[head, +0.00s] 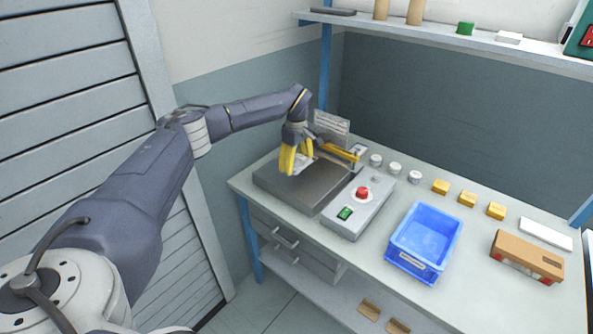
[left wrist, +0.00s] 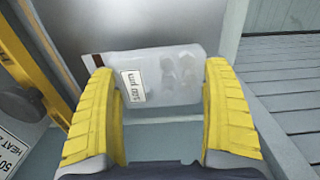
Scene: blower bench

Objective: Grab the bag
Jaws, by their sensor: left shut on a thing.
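The bag (left wrist: 165,78) is a clear, flat pouch with a white printed label, a dark strip at its left end and several pale round items showing inside. In the left wrist view it spans the gap between the yellow fingers of my left gripper (left wrist: 160,72), which is shut on it. In the head view my left gripper (head: 296,160) is over the back left of the bench, above the grey plate (head: 305,188). The bag shows there only as a small pale patch (head: 301,163) by the fingers. My right gripper is not in view.
A yellow bar (head: 338,152) lies close right of the gripper. A control box (head: 359,207) with a red button, a blue bin (head: 425,233), several yellow blocks (head: 467,199), white-topped jars (head: 395,168) and a cardboard box (head: 527,256) stand to the right. A shelf hangs above.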

